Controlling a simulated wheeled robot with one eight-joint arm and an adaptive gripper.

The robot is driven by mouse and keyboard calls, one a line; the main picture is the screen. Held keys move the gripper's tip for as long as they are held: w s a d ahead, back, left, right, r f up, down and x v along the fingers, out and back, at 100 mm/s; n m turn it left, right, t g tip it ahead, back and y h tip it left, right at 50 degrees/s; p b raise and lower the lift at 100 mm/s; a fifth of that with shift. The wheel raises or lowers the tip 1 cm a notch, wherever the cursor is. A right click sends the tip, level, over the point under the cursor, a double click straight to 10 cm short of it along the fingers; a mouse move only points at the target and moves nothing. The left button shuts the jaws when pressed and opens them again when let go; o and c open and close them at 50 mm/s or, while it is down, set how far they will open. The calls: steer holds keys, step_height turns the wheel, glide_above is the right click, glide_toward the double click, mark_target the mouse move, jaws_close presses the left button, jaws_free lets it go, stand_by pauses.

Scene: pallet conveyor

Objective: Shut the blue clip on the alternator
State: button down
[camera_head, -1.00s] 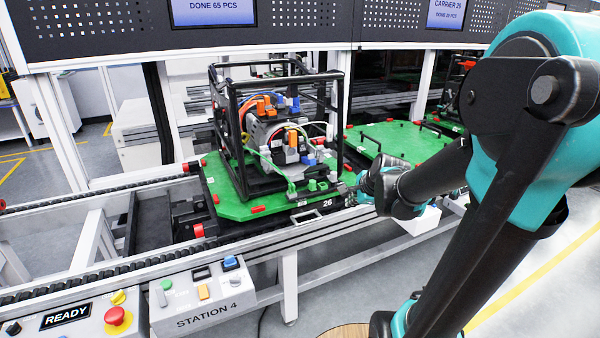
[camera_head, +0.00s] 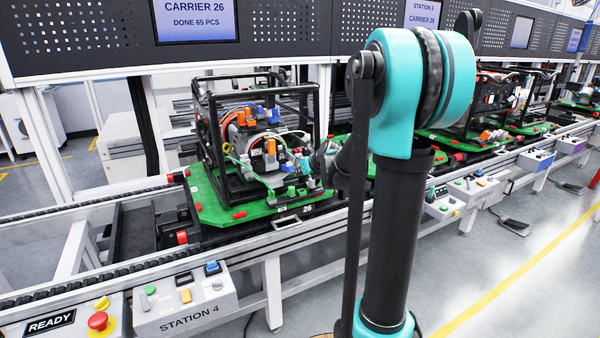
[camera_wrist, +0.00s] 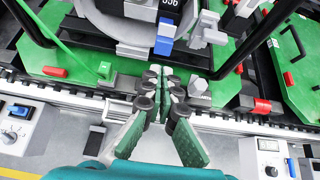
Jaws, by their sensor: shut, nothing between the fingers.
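The alternator is the round grey body (camera_head: 250,133) inside the black tube frame on the green carrier. Its rim shows at the top of the wrist view (camera_wrist: 130,22). A blue clip (camera_wrist: 165,38) with a white part above it is at the alternator's lower edge in the wrist view. Whether the clip is open or closed is not clear.
The black frame tube (camera_wrist: 240,50) runs close on the right of my fingers. The green carrier (camera_head: 230,213) sits on the conveyor, with grey connectors (camera_wrist: 200,90) near its edge. A second blue connector (camera_head: 272,116) is higher up. The station 4 box (camera_head: 185,300) stands in front.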

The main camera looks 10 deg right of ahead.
mark_target(287, 166)
steer(key=shift+x, duration=3.4)
steer(key=shift+d+r, duration=0.1)
steer(key=shift+d, duration=0.05)
